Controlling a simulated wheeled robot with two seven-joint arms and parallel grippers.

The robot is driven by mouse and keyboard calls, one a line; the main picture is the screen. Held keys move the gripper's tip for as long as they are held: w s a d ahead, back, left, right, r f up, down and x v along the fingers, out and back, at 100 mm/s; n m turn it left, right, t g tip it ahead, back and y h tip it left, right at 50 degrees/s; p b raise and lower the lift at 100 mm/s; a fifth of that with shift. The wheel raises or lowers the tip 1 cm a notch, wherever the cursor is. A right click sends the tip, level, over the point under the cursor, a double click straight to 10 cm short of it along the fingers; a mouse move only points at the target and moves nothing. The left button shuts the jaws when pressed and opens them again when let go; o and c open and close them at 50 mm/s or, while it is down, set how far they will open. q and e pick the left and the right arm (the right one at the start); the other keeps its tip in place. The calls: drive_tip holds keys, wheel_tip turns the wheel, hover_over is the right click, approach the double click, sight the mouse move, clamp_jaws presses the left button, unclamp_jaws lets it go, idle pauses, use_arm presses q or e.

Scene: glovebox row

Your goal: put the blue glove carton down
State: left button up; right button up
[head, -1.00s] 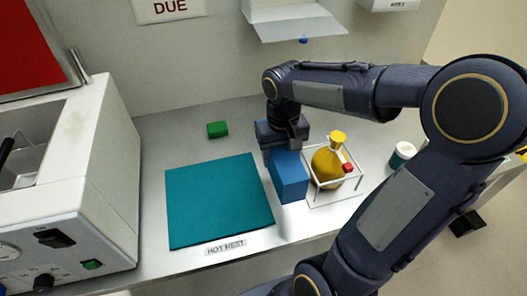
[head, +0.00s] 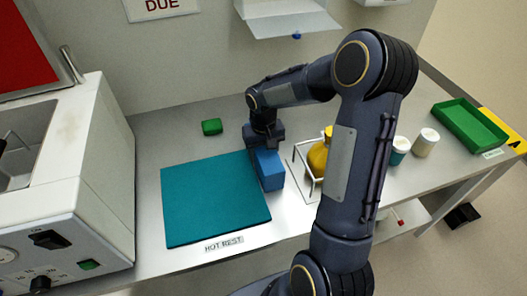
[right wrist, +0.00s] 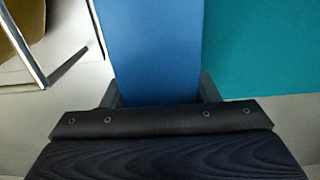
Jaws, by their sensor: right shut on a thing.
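The blue glove carton (head: 269,170) is a plain blue box at the right edge of the teal mat (head: 215,200) in the head view. My right gripper (head: 265,148) is shut on it from above and behind. In the right wrist view the carton (right wrist: 155,50) fills the middle, between the fingers of the right gripper (right wrist: 158,92), with teal beside it. I cannot tell whether the carton's underside touches the bench or mat. My left gripper is not in view.
A yellow flask in a white wire frame (head: 318,158) stands close to the right of the carton. A small green block (head: 212,127) lies behind the mat. Two lidded jars (head: 425,142) and a green tray (head: 469,125) are at right. A white machine (head: 95,180) stands left.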

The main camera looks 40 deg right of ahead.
drive_tip(key=shift+r, duration=0.1)
drive_tip(key=o, duration=1.4)
